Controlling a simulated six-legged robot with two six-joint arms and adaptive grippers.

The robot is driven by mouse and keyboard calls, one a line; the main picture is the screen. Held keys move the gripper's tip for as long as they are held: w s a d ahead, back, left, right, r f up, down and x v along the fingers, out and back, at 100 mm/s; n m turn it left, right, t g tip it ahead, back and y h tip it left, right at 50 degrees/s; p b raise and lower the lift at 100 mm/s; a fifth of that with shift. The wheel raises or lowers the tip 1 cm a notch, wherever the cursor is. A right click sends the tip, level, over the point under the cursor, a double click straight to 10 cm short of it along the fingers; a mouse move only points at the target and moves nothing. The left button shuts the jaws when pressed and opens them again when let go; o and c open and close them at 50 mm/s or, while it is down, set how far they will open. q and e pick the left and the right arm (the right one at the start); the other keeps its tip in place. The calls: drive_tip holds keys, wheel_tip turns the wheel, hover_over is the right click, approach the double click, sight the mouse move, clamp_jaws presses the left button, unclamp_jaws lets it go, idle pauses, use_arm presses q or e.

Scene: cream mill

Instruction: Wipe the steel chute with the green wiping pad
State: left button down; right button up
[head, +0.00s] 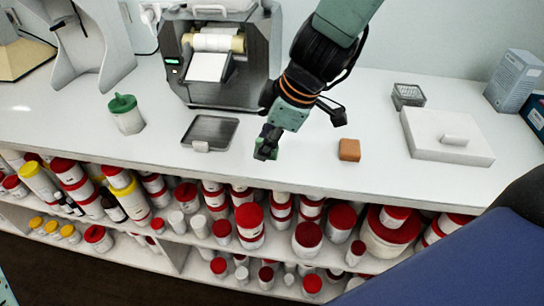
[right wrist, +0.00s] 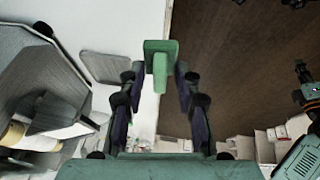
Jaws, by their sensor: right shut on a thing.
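The green wiping pad (right wrist: 160,62) is a flat green plate with a stem. My right gripper (right wrist: 158,92) is shut on the stem in the right wrist view, and the plate sticks out beyond the fingertips. In the head view my right gripper (head: 267,143) points down near the counter's front edge, between a dark tray and a brown block. I cannot tell if the pad touches the counter. A pale grey curved, sloping body (head: 92,45) at the upper left may be the steel chute; I cannot be sure. My left gripper does not show clearly.
On the white counter stand a label printer (head: 222,60), a green-lidded jar (head: 126,115), a dark tray (head: 210,131), a brown block (head: 349,150), a wire basket (head: 408,95) and a white slab (head: 440,142). Shelves below hold several red-lidded jars (head: 250,222).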

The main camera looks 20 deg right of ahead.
drive_tip(key=w+a+r+t+h+p, duration=0.1)
drive_tip(key=w+a+r+p, duration=0.1)
drive_tip(key=r, duration=0.7)
drive_tip(key=w+a+r+t+p, duration=0.1)
drive_tip(key=w+a+r+p, duration=0.1)
drive_tip(key=w+r+p, duration=0.3)
drive_tip(key=shift+w+r+t+h, duration=0.3)
drive_tip(key=shift+w+r+h, duration=0.15)
drive_tip(key=shift+r, duration=1.45)
